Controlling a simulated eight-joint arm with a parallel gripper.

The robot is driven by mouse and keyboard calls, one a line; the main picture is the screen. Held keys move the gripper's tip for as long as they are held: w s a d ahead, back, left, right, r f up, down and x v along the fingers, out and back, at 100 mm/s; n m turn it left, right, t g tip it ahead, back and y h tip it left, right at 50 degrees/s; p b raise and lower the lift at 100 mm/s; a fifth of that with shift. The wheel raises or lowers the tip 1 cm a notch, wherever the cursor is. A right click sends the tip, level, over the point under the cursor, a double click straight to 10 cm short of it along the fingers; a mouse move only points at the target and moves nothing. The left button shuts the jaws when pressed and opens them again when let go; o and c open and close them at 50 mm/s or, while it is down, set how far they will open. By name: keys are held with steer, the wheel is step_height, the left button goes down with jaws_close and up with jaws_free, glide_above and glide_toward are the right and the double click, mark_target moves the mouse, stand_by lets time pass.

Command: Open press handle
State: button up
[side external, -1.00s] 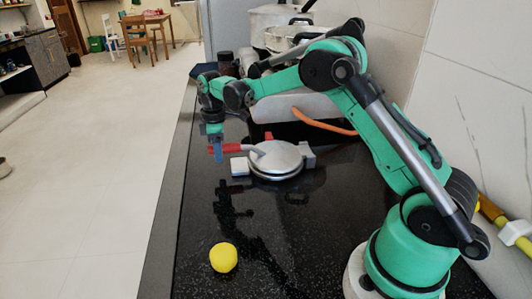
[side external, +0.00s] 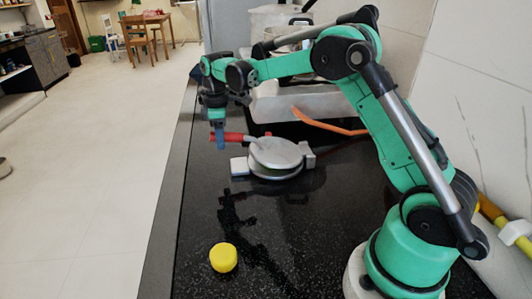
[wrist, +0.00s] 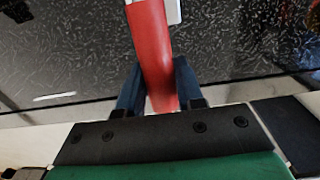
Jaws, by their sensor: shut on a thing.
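The press (side external: 275,172) is a round silvery metal device with a light block at its left. It stands on the black countertop. Its round lid (side external: 276,152) is slightly raised and tilted. The red press handle (side external: 233,136) points left from it. My gripper (side external: 220,140), with blue fingers, is at the handle's left end. In the wrist view, the red handle (wrist: 148,40) runs between the two blue fingers of my gripper (wrist: 158,88), which is shut on it.
A yellow dough ball (side external: 223,257) rests on the black counter (side external: 195,220) in front of the press. A light tray (side external: 290,103) with an orange hose (side external: 325,124) is behind it. The tiled wall is at the right, and the counter edge is at the left.

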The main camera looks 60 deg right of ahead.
steer(key=shift+s+d+r, duration=0.15)
steer(key=shift+r, duration=0.4)
steer(key=shift+s+d+r, duration=0.2)
steer(key=shift+r, duration=0.35)
steer(key=shift+s+d+r, duration=0.15)
steer(key=shift+r, duration=0.4)
steer(key=shift+r, duration=0.1)
steer(key=shift+s+d+r, duration=0.2)
steer(key=shift+r, duration=0.3)
steer(key=shift+s+d+r, duration=0.25)
steer(key=shift+r, duration=0.2)
steer(key=shift+s+d+r, duration=0.2)
steer(key=shift+r, duration=0.3)
steer(key=shift+s+d+r, duration=0.45)
steer(key=shift+r, duration=0.25)
steer(key=shift+s+d+r, duration=0.4)
steer(key=shift+r, duration=0.25)
